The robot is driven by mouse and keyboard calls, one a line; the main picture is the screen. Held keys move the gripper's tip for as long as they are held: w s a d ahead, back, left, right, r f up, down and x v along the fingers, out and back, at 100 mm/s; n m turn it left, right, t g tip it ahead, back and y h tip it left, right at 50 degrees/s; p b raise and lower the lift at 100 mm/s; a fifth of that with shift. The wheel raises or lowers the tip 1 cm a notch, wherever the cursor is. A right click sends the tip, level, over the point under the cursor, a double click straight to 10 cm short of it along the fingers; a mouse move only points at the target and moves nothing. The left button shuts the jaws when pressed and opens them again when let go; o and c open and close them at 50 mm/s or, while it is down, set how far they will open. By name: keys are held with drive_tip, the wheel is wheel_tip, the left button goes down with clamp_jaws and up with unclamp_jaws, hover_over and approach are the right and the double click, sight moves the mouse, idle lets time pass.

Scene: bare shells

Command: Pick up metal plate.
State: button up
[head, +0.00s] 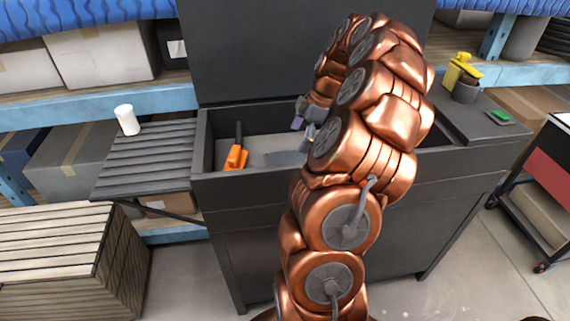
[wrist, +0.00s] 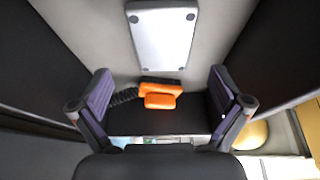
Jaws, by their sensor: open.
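The metal plate (wrist: 160,40) is a pale, flat rectangle with dark round marks at its corners. In the wrist view it lies at the top centre on a light grey surface. In the head view the plate (head: 285,158) shows as a grey shape in the bench's recess, partly hidden by my arm. My gripper (wrist: 159,80) is open, its two purple-padded fingers wide apart with nothing held between them. In the head view my gripper (head: 303,120) is over the recess, mostly hidden behind my arm.
An orange-and-black tool (head: 236,157) lies left of the plate in the recess; in the wrist view it (wrist: 160,96) shows between the fingers. Dark walls (head: 203,142) bound the recess. A white cup (head: 127,120) stands on the left slatted shelf; a yellow object (head: 462,70) is right.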

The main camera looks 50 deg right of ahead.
sight(286, 159)
drive_tip(key=shift+a+p+x, duration=0.2)
drive_tip(key=shift+p+x, duration=0.3)
drive_tip(key=shift+x, duration=1.4)
drive_tip(key=shift+a+p+x, duration=0.2)
drive_tip(key=shift+p+x, duration=0.25)
drive_tip(key=shift+x, duration=1.45)
drive_tip(key=shift+w+r, duration=0.1)
drive_tip(key=shift+r, duration=0.1)
drive_tip(key=c, duration=1.3)
drive_tip(key=shift+r, duration=0.1)
